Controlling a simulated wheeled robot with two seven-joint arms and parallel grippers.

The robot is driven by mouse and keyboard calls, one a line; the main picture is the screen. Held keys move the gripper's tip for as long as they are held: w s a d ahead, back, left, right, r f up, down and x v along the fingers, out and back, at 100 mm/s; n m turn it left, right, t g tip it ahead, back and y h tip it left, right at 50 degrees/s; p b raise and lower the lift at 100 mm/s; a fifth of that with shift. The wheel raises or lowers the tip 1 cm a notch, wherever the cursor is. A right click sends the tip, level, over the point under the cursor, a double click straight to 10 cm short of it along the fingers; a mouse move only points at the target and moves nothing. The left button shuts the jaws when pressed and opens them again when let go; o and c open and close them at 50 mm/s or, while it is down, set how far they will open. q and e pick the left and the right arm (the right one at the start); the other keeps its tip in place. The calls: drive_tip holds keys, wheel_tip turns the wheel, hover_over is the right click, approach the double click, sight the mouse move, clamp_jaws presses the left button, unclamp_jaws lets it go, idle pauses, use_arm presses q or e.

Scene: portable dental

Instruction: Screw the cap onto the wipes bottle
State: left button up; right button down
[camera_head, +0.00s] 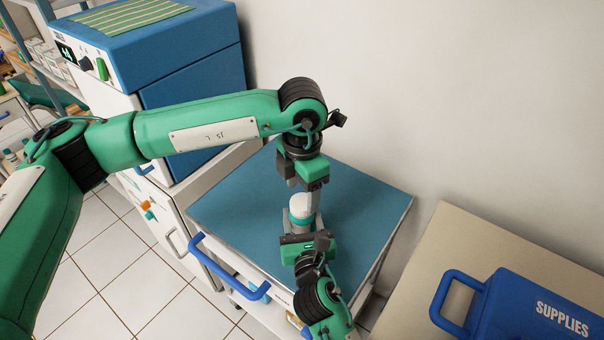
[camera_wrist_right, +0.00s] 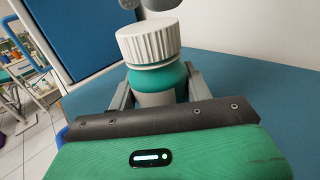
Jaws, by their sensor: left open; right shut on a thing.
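The wipes bottle (camera_wrist_right: 158,82) is teal with a grey lower part and stands upright on the blue cart top. Its white ribbed cap (camera_wrist_right: 148,42) sits on the bottle's top; I cannot tell how tightly. The cap also shows in the head view (camera_head: 302,204). My right gripper (camera_head: 303,237) is shut around the bottle's body, one finger on each side, below the cap. My left gripper (camera_head: 304,188) points down over the cap and is open. In the right wrist view its grey fingertips (camera_wrist_right: 148,5) show above the cap, apart from it.
The blue-topped cart (camera_head: 240,200) has a blue handle (camera_head: 240,280) at its front. A blue and white cabinet (camera_head: 185,75) stands at the left. A blue supplies case (camera_head: 530,310) lies on a beige surface (camera_head: 490,245) at the right. A wall is behind.

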sight(302, 201)
use_arm(q)
drive_tip(key=shift+f, duration=1.6)
drive_tip(key=c, duration=1)
drive_tip(key=o, duration=1.2)
drive_tip(key=shift+c, duration=0.2)
drive_tip(key=shift+r, duration=0.1)
wheel_tip(302, 201, up, 12)
